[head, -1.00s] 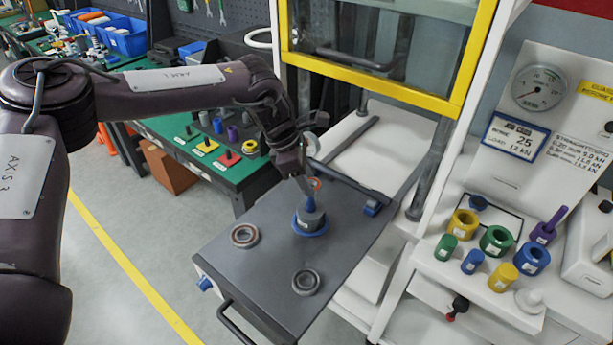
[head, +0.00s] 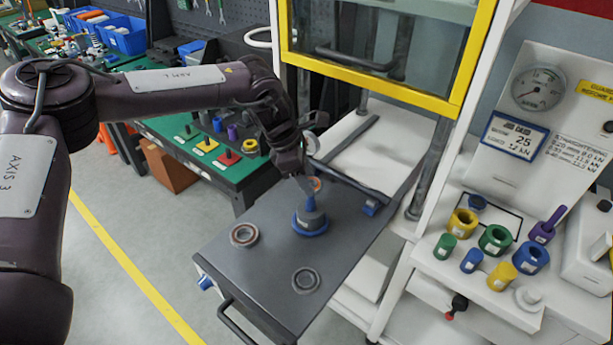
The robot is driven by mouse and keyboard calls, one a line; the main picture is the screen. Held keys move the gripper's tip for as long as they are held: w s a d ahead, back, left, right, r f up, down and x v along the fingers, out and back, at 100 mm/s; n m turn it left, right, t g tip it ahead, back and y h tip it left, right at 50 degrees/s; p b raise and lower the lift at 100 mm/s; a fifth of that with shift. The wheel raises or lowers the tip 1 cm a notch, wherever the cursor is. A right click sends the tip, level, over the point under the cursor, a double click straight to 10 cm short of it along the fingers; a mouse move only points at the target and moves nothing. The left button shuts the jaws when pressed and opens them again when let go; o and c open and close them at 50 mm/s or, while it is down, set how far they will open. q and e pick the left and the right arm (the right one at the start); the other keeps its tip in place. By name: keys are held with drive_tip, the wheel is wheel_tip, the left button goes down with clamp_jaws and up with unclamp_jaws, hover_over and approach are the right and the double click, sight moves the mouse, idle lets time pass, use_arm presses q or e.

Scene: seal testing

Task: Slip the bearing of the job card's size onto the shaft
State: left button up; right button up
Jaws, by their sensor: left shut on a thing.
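My left gripper (head: 307,180) hangs over the grey cart top (head: 265,262). It is shut on a small part with an orange ring, mostly hidden by the fingers; I cannot tell whether this is a bearing. The job card (head: 515,138) reads 25 and 12 kN. My right gripper is out of view.
A press frame with a yellow-edged guard (head: 375,72) rises behind the cart. A white shelf at right holds coloured collars and sleeves (head: 495,239). A green bench (head: 222,168) with colour-marked posts stands at the back left. The cart's front left is clear.

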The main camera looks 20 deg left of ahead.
use_arm(q)
drive_tip(key=shift+f+b, duration=1.05)
drive_tip(key=shift+f, duration=1.1)
drive_tip(key=shift+f, duration=0.2)
drive_tip(key=o, duration=0.7)
drive_tip(key=o, duration=0.6)
